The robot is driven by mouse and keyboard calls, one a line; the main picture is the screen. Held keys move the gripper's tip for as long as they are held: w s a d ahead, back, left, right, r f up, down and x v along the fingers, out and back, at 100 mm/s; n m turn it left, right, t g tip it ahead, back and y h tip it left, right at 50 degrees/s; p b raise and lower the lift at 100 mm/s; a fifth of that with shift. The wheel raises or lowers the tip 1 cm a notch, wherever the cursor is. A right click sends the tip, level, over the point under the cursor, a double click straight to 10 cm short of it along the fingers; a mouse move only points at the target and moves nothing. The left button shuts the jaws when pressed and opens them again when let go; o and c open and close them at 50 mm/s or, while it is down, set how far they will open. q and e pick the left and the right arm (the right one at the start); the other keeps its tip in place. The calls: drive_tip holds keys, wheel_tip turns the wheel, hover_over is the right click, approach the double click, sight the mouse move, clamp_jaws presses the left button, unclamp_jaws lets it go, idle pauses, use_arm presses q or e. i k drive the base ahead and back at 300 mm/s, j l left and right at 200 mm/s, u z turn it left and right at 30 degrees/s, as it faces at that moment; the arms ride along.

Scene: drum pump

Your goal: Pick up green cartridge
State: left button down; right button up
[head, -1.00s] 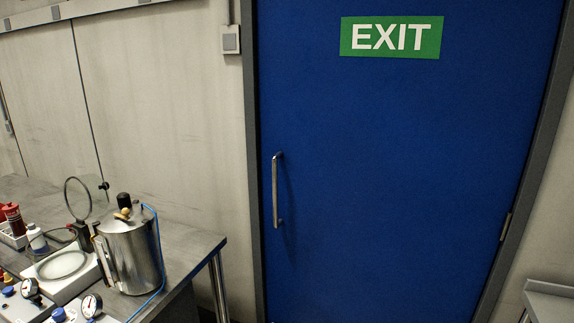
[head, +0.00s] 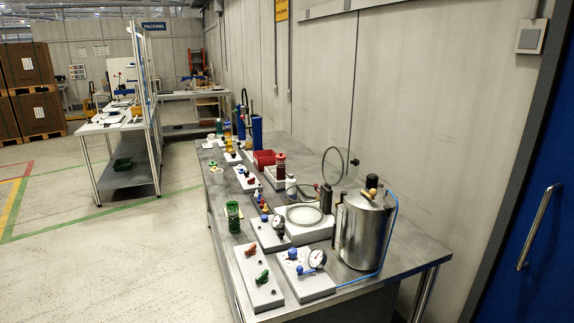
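A green cylindrical thing (head: 233,217), which looks like the green cartridge, stands upright near the left edge of the long grey workbench (head: 406,262). Its top looks open or ribbed, but it is too small to be sure. A second, smaller green item (head: 219,128) stands farther back on the same bench. Neither of my grippers shows in the head view.
Open floor (head: 110,265) lies to the left. A blue door (head: 540,240) is at right.

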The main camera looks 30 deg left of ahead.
sight(232, 207)
drive_tip(key=i+l+u, duration=0.25)
drive_tip(key=u, duration=0.15)
drive_tip(key=i+l+u, duration=0.15)
drive_tip(key=l+u, duration=0.3)
drive_tip(key=i+l+u, duration=0.15)
drive_tip(key=l+u, duration=0.25)
drive_tip(key=i+l+u, duration=0.1)
drive_tip(key=l+u, duration=0.2)
drive_tip(key=u, duration=0.15)
drive_tip(key=l+u, duration=0.1)
drive_tip(key=l, duration=1.6)
